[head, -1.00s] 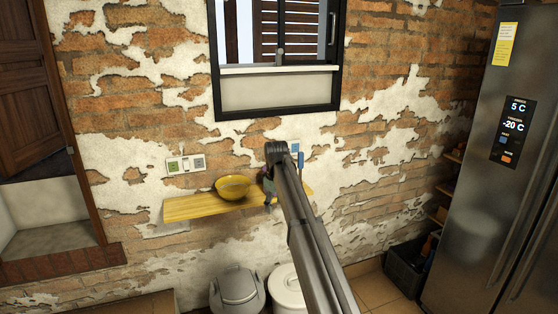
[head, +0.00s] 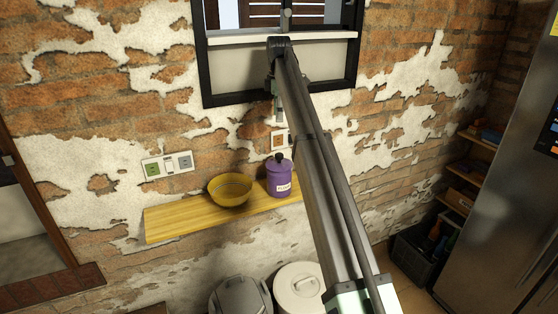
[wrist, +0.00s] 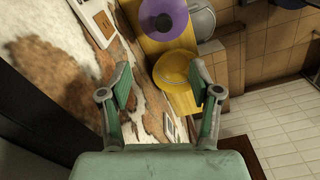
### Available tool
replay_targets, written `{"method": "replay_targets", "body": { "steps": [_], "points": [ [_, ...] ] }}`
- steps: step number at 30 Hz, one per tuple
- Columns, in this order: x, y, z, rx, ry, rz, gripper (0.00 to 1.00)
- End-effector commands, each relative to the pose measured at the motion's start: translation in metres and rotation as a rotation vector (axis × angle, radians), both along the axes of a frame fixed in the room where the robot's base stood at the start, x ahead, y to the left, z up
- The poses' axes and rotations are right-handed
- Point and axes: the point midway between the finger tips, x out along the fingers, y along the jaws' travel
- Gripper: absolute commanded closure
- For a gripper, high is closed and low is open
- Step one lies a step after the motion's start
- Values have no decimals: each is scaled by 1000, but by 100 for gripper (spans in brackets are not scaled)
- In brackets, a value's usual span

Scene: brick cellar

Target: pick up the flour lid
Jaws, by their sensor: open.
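The flour canister (head: 280,184) is purple with a pale label and stands upright on the wooden wall shelf. Its purple lid (head: 279,164) sits on top with a dark knob. In the wrist view the lid (wrist: 178,22) shows from above as a purple disc at the top, partly cut off by the frame edge. My gripper (wrist: 160,78) is open and empty, its two green fingers spread. In the head view my gripper (head: 277,108) hangs above the canister, in front of the wall under the window, partly hidden by my arm.
A yellow bowl (head: 230,190) stands left of the canister on the yellow wooden shelf (head: 175,222). Switches and sockets (head: 168,164) are on the brick wall behind. Two bins, one grey (head: 240,297) and one white (head: 299,291), stand below. A fridge (head: 510,220) is at right.

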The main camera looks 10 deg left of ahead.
Motion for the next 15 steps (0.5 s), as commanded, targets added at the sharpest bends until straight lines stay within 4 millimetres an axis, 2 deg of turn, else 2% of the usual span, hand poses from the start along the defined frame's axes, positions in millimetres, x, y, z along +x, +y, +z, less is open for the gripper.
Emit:
{"method": "replay_targets", "body": {
  "steps": [4,7,11,15],
  "points": [
    [-4,-1,-1,-4,12,59,37],
    [-4,-1,-9,-4,12,75,37],
    [-5,-2,-28,-4,13,75,37],
    [-5,-2,-55,-4,13,74,37]
  ]
}}
